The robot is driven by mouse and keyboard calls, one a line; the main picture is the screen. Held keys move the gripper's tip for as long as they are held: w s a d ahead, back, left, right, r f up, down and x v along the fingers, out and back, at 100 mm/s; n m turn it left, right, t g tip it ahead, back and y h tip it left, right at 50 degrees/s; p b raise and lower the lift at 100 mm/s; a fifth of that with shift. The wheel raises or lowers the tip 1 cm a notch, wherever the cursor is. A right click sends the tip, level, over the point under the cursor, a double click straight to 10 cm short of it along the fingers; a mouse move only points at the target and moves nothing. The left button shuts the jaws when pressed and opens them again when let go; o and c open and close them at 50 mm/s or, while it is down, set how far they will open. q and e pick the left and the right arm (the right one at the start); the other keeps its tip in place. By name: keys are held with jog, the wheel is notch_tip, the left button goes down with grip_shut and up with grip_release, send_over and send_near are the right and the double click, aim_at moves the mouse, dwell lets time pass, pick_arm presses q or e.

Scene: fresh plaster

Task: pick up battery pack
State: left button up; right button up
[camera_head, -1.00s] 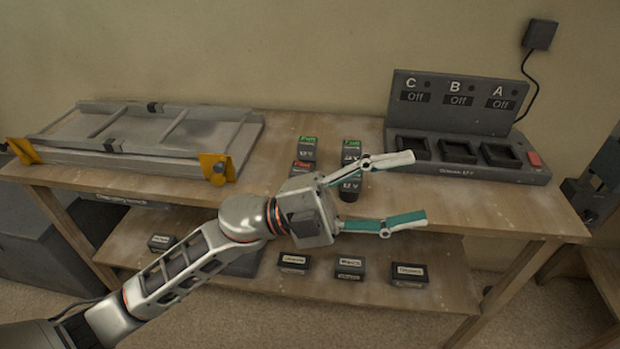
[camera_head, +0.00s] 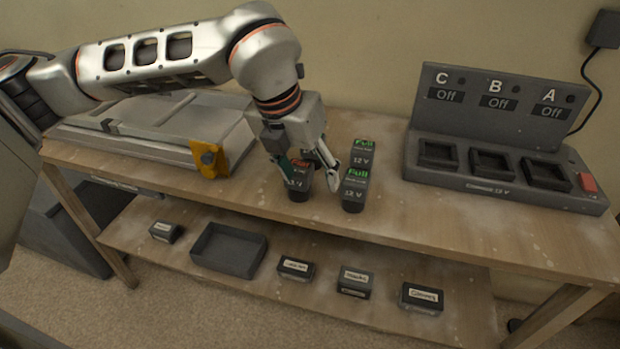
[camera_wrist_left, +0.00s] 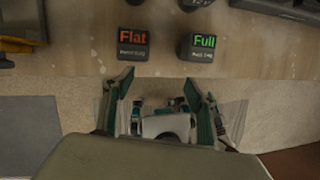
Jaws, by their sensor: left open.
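Dark battery packs stand on the bench top. The front left pack (camera_head: 298,188) has a red label, read as "Flat" in the wrist view (camera_wrist_left: 132,42). The front right pack (camera_head: 354,190) has a green "Full" label and also shows in the wrist view (camera_wrist_left: 198,44). Another "Full" pack (camera_head: 363,152) stands behind it. My left gripper (camera_head: 309,180) is open and points down, its fingers overlapping the flat pack in the head view. In the wrist view the open fingers (camera_wrist_left: 160,100) are apart from both packs. My right gripper is out of view.
A grey charger (camera_head: 505,195) with empty slots C, B and A, each reading "Off", stands at the right. A grey frame with an orange bracket (camera_head: 208,158) is at the left. An open tray (camera_head: 229,268) and several labelled boxes (camera_head: 355,281) sit on the lower shelf.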

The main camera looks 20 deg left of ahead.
aim_at(298, 167)
pick_arm(q)
jog(key=w+a+r+n+t+y, duration=0.1)
jog(key=w+a+r, duration=0.1)
jog(key=w+a, duration=0.15)
jog(key=x, duration=0.7)
jog(key=shift+a+f, duration=0.3)
jog(key=shift+a, duration=0.05)
jog(key=c, duration=1.5)
